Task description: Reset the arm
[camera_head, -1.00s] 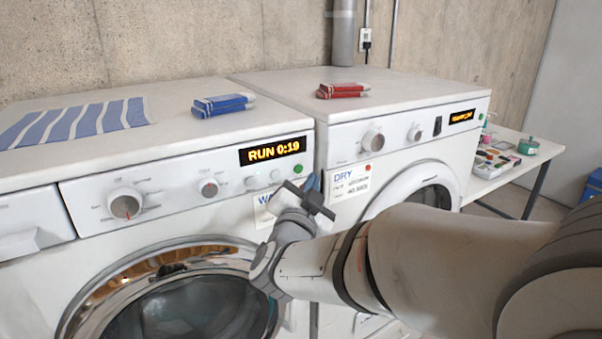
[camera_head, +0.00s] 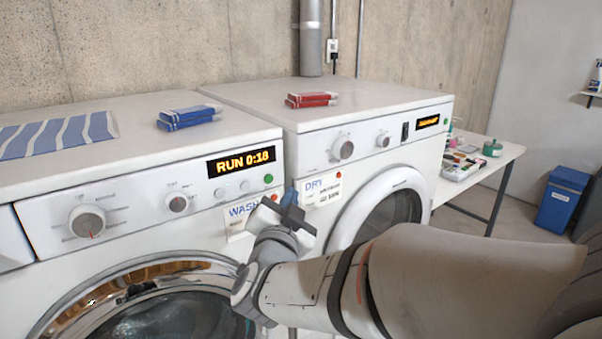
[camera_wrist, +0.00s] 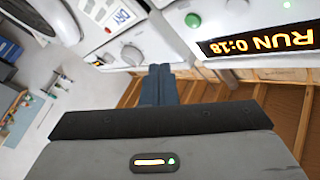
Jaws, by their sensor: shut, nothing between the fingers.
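My gripper (camera_head: 290,197) is shut and empty in front of the gap between the washer (camera_head: 240,139) and the dryer (camera_head: 385,98). In the wrist view the shut blue-grey fingertips (camera_wrist: 158,82) point at that gap, close to the machine fronts; I cannot tell whether they touch. The arm is bent and reaches in from the lower right. The washer display (camera_head: 241,162) reads RUN 0:18, and it shows upside down in the wrist view (camera_wrist: 260,45). A green button (camera_head: 268,179) sits below the display.
Blue boxes (camera_head: 189,117) and a striped cloth (camera_head: 58,136) lie on the washer. Red boxes (camera_head: 311,100) lie on the dryer. A white side table (camera_head: 507,152) with small items and a blue bin (camera_head: 560,200) stand at right. Some floor there is clear.

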